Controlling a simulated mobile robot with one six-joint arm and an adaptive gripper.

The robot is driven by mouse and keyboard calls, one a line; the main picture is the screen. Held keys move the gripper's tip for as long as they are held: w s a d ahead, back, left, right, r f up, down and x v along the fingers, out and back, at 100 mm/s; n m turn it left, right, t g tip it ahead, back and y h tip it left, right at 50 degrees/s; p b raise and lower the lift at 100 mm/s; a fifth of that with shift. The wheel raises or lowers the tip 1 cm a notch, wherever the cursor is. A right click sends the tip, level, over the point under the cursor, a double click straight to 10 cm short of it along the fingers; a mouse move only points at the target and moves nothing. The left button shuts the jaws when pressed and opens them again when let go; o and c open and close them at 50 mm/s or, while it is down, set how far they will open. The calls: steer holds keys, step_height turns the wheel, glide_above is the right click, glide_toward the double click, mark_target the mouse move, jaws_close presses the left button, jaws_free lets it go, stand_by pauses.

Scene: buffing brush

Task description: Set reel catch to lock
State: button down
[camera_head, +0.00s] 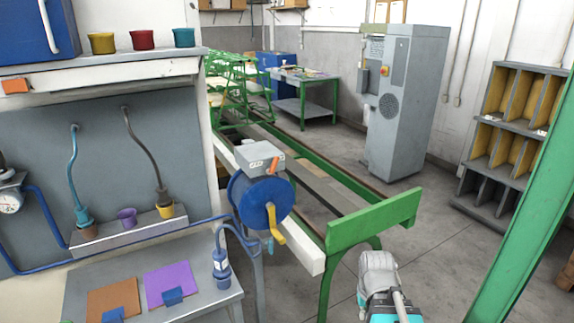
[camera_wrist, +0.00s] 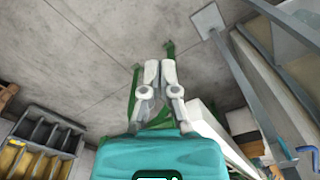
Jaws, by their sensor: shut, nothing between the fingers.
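The blue reel (camera_head: 250,203) is mounted on the white beam left of centre in the head view, with a yellow crank (camera_head: 273,226) on its face. A grey box (camera_head: 258,155) with a small pale label sits above it. A small orange lever (camera_head: 276,160) stands tilted at the box's right front; I cannot tell whether it is the catch or read its setting. My gripper (camera_wrist: 160,67) is shut and empty in the wrist view, above the floor and green frame parts. In the head view my grey and teal arm end is low, right of the reel and apart from it.
A green rail end (camera_head: 372,222) stands between my arm and the far aisle. A green post (camera_head: 525,220) crosses the right side. A grey cabinet (camera_head: 398,110) and pigeonhole shelf (camera_head: 510,135) stand behind. A side bench (camera_head: 205,305) is at lower left.

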steer(key=shift+w, duration=0.1)
steer(key=w+a+r+m+t+y+p, duration=0.1)
steer(key=w+a+r+m+y+p, duration=0.1)
steer(key=w+a+r+y, duration=0.75)
steer(key=w+a+r+m+t+y, duration=0.1)
steer(key=w+r+m+t+y, duration=0.3)
steer(key=w+r+y, duration=0.7)
steer(key=w+r+p, duration=0.1)
steer(key=w+r, duration=0.3)
steer(key=r, duration=0.2)
steer(key=shift+w+a+r+m, duration=0.25)
steer(key=shift+w+r+m, duration=0.05)
steer(key=shift+w+r, duration=0.05)
steer(key=shift+a, duration=0.1)
